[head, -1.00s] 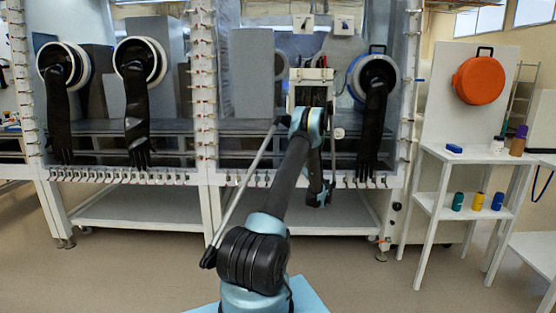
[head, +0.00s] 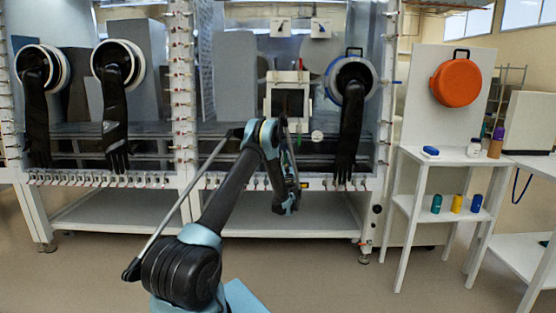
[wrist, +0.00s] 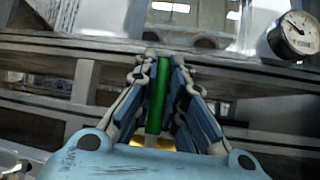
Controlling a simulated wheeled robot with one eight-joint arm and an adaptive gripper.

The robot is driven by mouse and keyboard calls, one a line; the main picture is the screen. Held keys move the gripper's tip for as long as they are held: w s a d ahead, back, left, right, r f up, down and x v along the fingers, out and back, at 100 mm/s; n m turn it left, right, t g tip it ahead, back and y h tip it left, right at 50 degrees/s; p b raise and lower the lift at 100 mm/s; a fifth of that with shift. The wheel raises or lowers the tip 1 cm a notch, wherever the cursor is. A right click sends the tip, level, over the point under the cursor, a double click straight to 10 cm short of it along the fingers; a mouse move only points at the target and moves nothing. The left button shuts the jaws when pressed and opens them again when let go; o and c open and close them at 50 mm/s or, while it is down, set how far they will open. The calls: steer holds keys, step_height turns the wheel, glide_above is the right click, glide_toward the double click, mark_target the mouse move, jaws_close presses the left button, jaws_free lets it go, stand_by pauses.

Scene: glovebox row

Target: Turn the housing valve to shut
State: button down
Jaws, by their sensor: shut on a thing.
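In the wrist view my gripper (wrist: 163,64) is shut on a narrow, upright green bar, which looks like the valve handle (wrist: 158,95). The blue finger pads lie on both sides of it. A bit of yellow shows below, near the palm. The rest of the valve is hidden. In the head view my arm reaches to the glovebox front (head: 215,178), below a white-framed dark panel (head: 289,104).
A round gauge (wrist: 297,35) is right of my gripper. A black glove (head: 350,135) hangs to the right of my arm. A white shelf stand (head: 420,205) with several small bottles stands further right. The floor (head: 320,275) in front is clear.

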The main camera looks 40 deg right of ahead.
steer(key=shift+s+r, duration=0.1)
steer(key=c, duration=1.6)
jaws_free()
steer(key=shift+a+r, duration=0.1)
steer(key=shift+a, duration=0.05)
steer(key=shift+c, duration=0.2)
steer(key=shift+s+f, duration=0.15)
steer(key=shift+f, duration=0.1)
steer(key=v, duration=1.1)
steer(key=shift+a+f, duration=0.2)
